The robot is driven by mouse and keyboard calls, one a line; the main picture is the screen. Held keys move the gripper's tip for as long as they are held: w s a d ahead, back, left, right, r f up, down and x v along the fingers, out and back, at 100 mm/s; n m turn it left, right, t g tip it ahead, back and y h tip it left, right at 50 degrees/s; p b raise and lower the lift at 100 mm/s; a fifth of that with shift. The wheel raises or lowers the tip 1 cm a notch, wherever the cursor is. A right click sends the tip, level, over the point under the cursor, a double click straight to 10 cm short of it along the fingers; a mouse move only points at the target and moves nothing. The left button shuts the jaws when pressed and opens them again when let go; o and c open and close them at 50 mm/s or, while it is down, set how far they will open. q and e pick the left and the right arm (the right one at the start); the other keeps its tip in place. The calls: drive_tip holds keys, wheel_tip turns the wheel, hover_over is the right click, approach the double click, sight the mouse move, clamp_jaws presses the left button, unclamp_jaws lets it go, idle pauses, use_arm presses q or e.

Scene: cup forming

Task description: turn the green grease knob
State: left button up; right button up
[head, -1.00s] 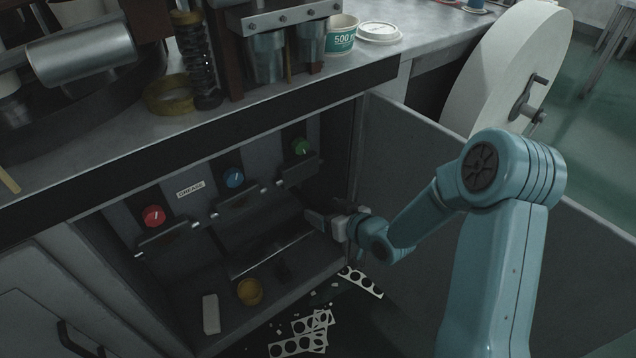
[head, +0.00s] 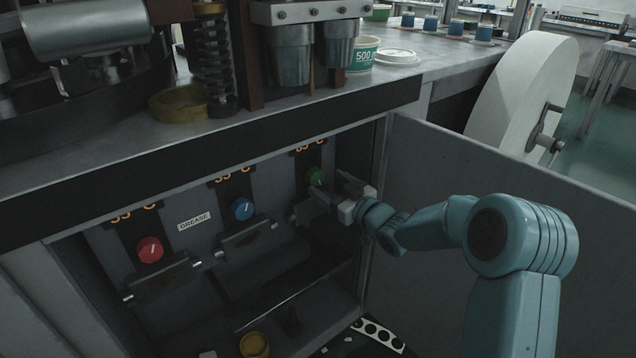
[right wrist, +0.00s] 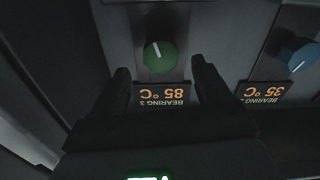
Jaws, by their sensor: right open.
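The green knob (head: 316,176) with a white pointer line is on the recessed panel inside the open cabinet, at its right end. My right gripper (head: 318,198) is open and empty, just in front of and below the knob in the head view. In the right wrist view, the green knob (right wrist: 160,57) shows just beyond the gap between the two open fingertips (right wrist: 162,74). The fingers look apart from it. An upside-down orange display (right wrist: 163,96) reads "BEARING 3, 85 °C" beside the knob. My left gripper is out of view.
A blue knob (head: 242,208) and a red knob (head: 150,249) sit further left, with a GREASE label (head: 194,221) between them. Hinged flaps stick out below them. The open cabinet door (head: 500,190) stands to the right, behind my arm. A yellow cup (head: 254,345) is below.

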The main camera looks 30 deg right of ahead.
sight(318, 177)
drive_tip(key=w, duration=0.4)
drive_tip(key=shift+w+a, duration=0.15)
drive_tip(key=shift+a, duration=0.05)
drive_tip(key=c, duration=1)
drive_tip(key=shift+c, duration=0.2)
